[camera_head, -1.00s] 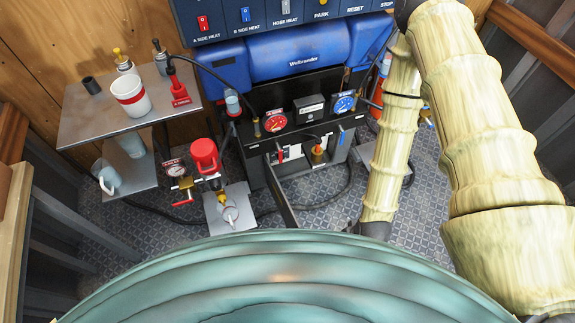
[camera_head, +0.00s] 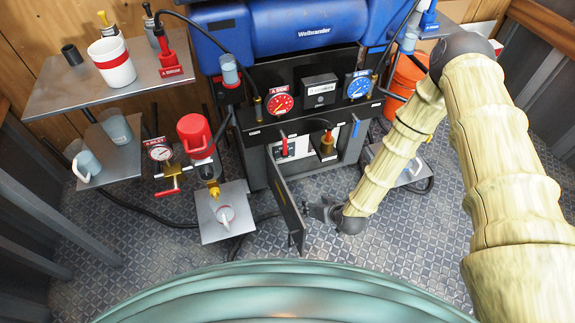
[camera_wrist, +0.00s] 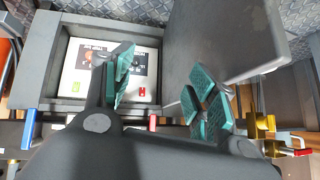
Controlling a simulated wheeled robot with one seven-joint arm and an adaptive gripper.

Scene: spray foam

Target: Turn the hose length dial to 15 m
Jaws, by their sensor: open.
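In the wrist view, a light panel (camera_wrist: 72,67) with dark square faces, a green control (camera_wrist: 76,86) and a red control (camera_wrist: 142,92) sits inside a grey recessed box (camera_wrist: 50,60). The hose length dial cannot be told apart on it; markings are too small to read and a finger covers part. The box's grey door (camera_wrist: 215,40) stands open. My gripper (camera_wrist: 160,78) is open, its teal pads apart and empty, one in front of the panel, the other by the door. In the head view my gripper (camera_head: 323,209) is low, just right of the open door (camera_head: 287,202).
The blue machine (camera_head: 300,30) carries a red gauge (camera_head: 279,103) and a blue gauge (camera_head: 358,85) above the cabinet. A metal stand (camera_head: 222,212) with a valve is left of the door. An orange bucket (camera_head: 405,80) is behind my arm. Patterned floor (camera_head: 400,240) is clear in front.

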